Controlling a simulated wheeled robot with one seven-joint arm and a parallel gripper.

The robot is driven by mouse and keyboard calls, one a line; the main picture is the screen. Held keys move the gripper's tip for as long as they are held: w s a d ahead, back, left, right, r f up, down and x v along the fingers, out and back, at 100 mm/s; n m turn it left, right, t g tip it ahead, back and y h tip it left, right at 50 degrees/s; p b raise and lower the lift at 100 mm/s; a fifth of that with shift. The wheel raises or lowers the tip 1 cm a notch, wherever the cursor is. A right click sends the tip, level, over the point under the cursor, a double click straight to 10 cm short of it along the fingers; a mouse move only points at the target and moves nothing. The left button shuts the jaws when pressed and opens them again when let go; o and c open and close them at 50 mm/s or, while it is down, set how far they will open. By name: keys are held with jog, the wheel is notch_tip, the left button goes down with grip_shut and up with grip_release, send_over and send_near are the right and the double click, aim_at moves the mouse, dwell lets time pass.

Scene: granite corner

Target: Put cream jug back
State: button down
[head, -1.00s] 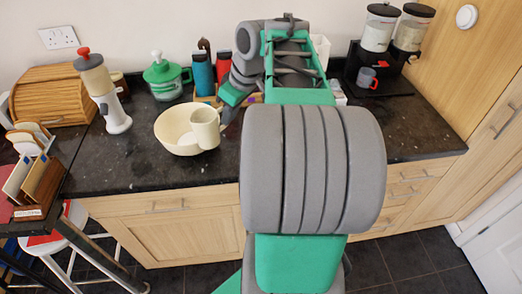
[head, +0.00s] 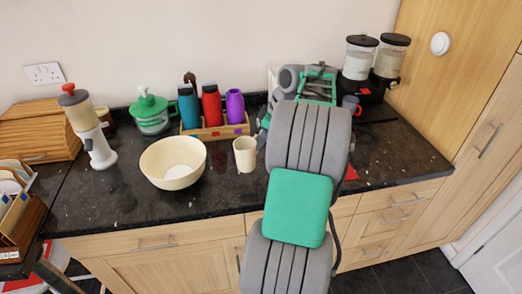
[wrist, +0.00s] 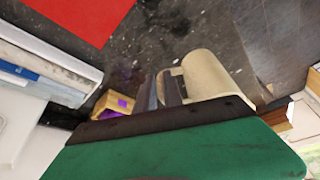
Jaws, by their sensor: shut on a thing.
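The cream jug (head: 245,154) is a pale, plain, roughly cylindrical vessel. In the head view it looks upright, just right of the cream bowl (head: 173,163) and apart from it. Whether its base touches the counter is unclear. In the wrist view the jug (wrist: 207,75) lies against the dark fingers of my gripper (wrist: 170,88). My gripper is shut on it. In the head view my arm hides most of the gripper. A flat red patch (wrist: 82,14) lies on the counter in the wrist view; part of it (head: 351,173) shows beside my arm in the head view.
A wooden caddy (head: 214,132) with blue, red and purple bottles stands behind the jug. A green-lidded jar (head: 152,112) is left of it. Dispensers (head: 360,58) and a grey mug (head: 351,104) stand back right. The dark counter (head: 110,205) is clear at front left.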

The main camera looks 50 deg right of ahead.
jog(key=f, duration=0.2)
jog(key=w+d+f, duration=0.1)
jog(key=f, duration=0.1)
jog(key=w+d+f+p, duration=0.1)
jog(key=f, duration=0.1)
jog(key=shift+w+d, duration=0.1)
jog(key=shift+f, duration=0.35)
jog(key=shift+f, duration=0.1)
jog(key=shift+f, duration=0.15)
jog(key=c, duration=1.5)
grip_release()
